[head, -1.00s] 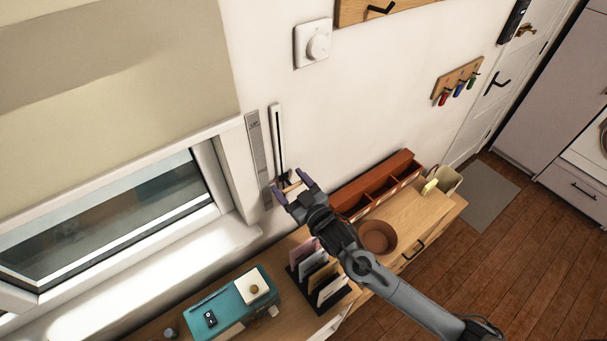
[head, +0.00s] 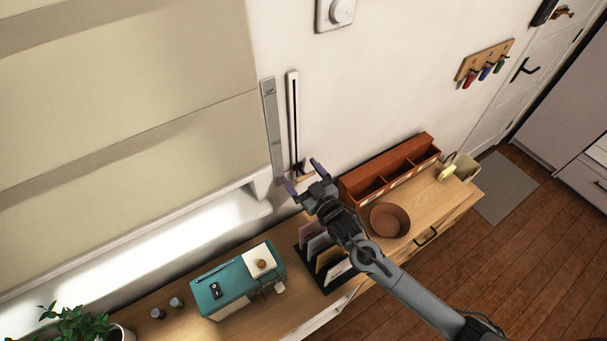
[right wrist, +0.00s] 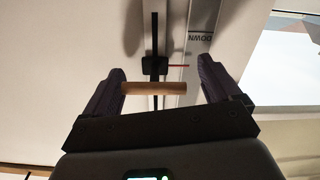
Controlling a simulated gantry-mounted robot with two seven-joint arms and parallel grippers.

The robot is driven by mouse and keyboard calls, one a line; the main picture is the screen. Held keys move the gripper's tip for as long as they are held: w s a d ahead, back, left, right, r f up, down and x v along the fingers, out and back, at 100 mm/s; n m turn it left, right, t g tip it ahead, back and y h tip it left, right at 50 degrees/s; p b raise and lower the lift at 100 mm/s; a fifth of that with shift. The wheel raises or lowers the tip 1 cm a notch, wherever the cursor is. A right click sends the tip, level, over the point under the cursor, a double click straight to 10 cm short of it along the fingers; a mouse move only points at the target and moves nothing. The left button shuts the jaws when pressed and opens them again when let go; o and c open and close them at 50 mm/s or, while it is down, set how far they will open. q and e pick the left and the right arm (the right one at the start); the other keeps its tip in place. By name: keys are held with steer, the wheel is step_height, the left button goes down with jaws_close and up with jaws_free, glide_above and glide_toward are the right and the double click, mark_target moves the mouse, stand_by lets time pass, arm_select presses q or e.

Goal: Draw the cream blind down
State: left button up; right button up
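The cream blind (head: 140,100) hangs over the window, and its lower edge is down near the sill. Beside it, a wall slider has a dark slot (head: 294,120) and a wooden bar handle (head: 305,177) at its lower end. My right gripper (head: 300,172) is open at the handle, one finger on each side. In the right wrist view the handle (right wrist: 155,88) lies between the fingers of the gripper (right wrist: 162,68); its left end is close to one finger, with a gap at the other. My left gripper is not in view.
A grey strip (head: 272,130), marked DOWN in the wrist view, runs beside the slot. Below are a red-brown compartment box (head: 365,187), a brown bowl (head: 390,220), a file rack (head: 325,260) and a teal box (head: 225,290) on the wooden counter (head: 180,325).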

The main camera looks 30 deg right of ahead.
steer(key=shift+d, duration=0.1)
steer(key=shift+s, duration=0.2)
steer(key=s+b, duration=0.1)
steer(key=s, duration=0.9)
steer(key=shift+s+d, duration=0.2)
steer(key=shift+d, duration=0.05)
steer(key=shift+c, duration=0.4)
